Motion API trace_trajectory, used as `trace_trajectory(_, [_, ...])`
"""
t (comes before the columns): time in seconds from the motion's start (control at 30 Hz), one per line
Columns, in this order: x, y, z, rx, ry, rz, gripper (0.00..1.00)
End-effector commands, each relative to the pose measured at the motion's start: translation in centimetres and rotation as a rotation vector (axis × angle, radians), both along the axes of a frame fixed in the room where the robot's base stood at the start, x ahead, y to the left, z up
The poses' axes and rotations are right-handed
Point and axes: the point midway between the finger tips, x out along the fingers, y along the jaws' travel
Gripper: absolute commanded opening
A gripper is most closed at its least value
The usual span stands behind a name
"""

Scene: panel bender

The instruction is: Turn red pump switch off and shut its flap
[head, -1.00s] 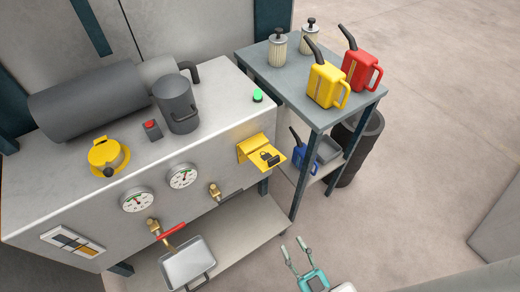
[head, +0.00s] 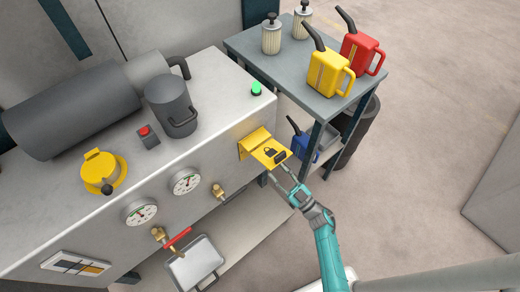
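A yellow switch housing (head: 252,138) is on the front face of the grey machine, below the green button. Its yellow flap (head: 268,153) stands open, sticking outward, with a dark padlock symbol and a small black tab (head: 281,157) near its outer edge. No red switch shows inside the housing from this angle. A red button (head: 146,131) sits on a small grey box on the machine top. My gripper (head: 278,172) is just below and in front of the flap's outer edge, fingers apart and empty. I cannot tell whether it touches the flap.
The grey machine (head: 165,160) carries a yellow capped filler (head: 100,172), two gauges and brass valves, one with a red handle (head: 178,237). A side table (head: 285,78) holds yellow and red cans and two filters. A blue can (head: 302,146) is on its lower shelf.

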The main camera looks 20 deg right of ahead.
Motion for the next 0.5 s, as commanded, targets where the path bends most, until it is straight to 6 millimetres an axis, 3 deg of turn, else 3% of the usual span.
trace_trajectory(0.5, [6.9, 3.2, 3.1, 0.0, -0.001, 0.0, 0.4])
